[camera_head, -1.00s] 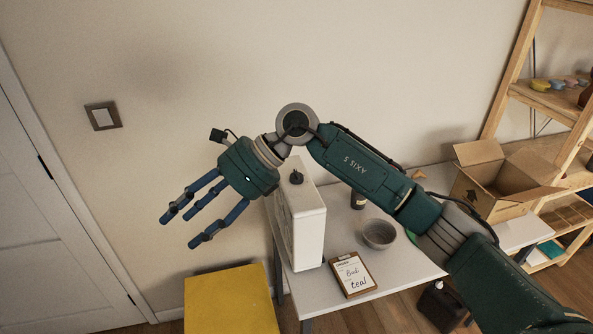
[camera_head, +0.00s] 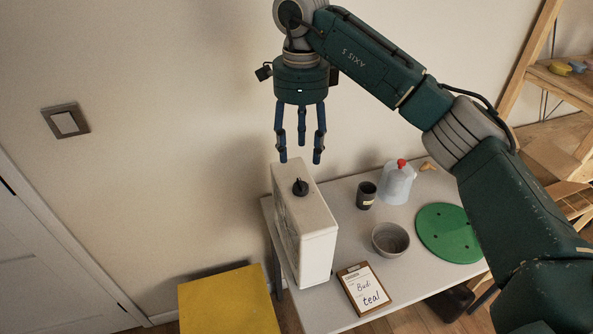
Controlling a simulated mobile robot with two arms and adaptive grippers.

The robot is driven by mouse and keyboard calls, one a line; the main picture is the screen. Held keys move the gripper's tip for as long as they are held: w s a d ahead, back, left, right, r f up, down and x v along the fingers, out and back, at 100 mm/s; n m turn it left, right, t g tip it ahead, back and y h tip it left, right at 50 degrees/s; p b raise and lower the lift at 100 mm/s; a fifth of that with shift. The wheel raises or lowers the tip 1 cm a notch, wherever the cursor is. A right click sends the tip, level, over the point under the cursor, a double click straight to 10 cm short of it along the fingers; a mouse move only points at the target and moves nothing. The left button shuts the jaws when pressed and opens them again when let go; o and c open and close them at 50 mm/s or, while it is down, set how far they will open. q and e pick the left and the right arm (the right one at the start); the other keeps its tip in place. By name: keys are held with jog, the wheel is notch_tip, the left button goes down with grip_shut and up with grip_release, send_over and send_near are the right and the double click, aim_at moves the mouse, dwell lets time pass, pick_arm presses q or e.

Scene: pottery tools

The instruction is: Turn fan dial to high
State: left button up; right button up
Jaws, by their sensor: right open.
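The fan is a white upright box (camera_head: 318,243) at the left end of the white table (camera_head: 350,310). A black dial (camera_head: 300,187) sits on its top face; its setting marks are too small to read. My right gripper (camera_head: 299,158) is open and empty, its blue fingers pointing down just above the far part of the fan's top. In the picture the fingertips are a little above the dial and look apart from it. My left gripper is not in view.
A clipboard (camera_head: 364,289), a grey bowl (camera_head: 390,239), a dark cup (camera_head: 366,195), a clear jug with a red cap (camera_head: 398,183) and a green disc (camera_head: 449,233) are on the table. A yellow surface (camera_head: 229,304) is at lower left. A wooden shelf (camera_head: 545,150) stands right.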

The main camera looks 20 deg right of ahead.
aim_at(301, 182)
jog(key=shift+s+f+p, duration=0.25)
jog(key=shift+s+f, duration=0.1)
jog(key=shift+f, duration=0.25)
jog(key=shift+s+f+p, duration=0.25)
jog(key=shift+s+f, duration=0.05)
jog(key=shift+f, duration=0.3)
notch_tip(301, 182, down, 3)
jog(key=shift+f+p, duration=0.2)
jog(key=shift+p, duration=0.35)
jog(key=f, duration=0.2)
jog(key=shift+w+f+p, duration=0.3)
jog(key=shift+p, duration=0.1)
jog(key=shift+s+f, duration=0.1)
jog(key=shift+f, duration=0.5)
jog(key=c, duration=0.3)
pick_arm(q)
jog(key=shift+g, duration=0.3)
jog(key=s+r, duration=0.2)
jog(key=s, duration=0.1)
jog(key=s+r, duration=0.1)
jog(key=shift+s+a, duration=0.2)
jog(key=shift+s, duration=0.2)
pick_arm(e)
jog(key=c, duration=0.9)
